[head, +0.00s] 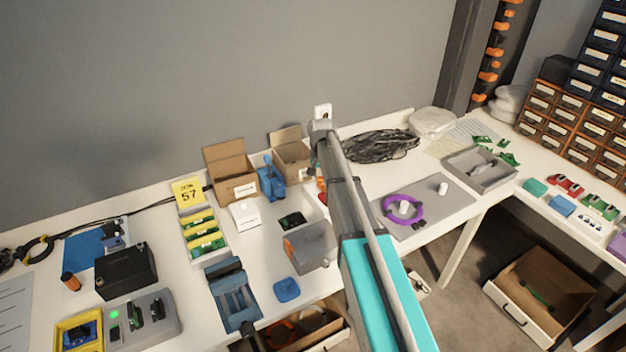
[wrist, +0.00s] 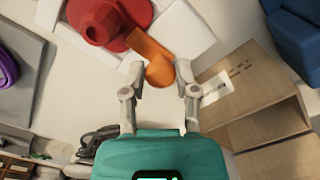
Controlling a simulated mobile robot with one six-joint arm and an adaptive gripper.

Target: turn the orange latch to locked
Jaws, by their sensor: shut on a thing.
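The orange latch (wrist: 150,55) is a short lever with a rounded end, in the upper middle of the wrist view. It runs from a red round body (wrist: 108,22) on a white plate (wrist: 186,32) down to the right. My gripper (wrist: 160,69) has one finger on each side of the latch's rounded end and is shut on it. In the head view my arm covers the gripper and most of the latch. Only a small red and orange patch (head: 321,188) shows beside the arm.
An open cardboard box (wrist: 255,100) stands close to the right finger in the wrist view. A blue object (wrist: 297,35) is beyond it. In the head view a blue clamp-like tool (head: 271,182) and a grey-orange block (head: 309,246) stand near my arm. A purple ring (head: 403,209) lies to the right.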

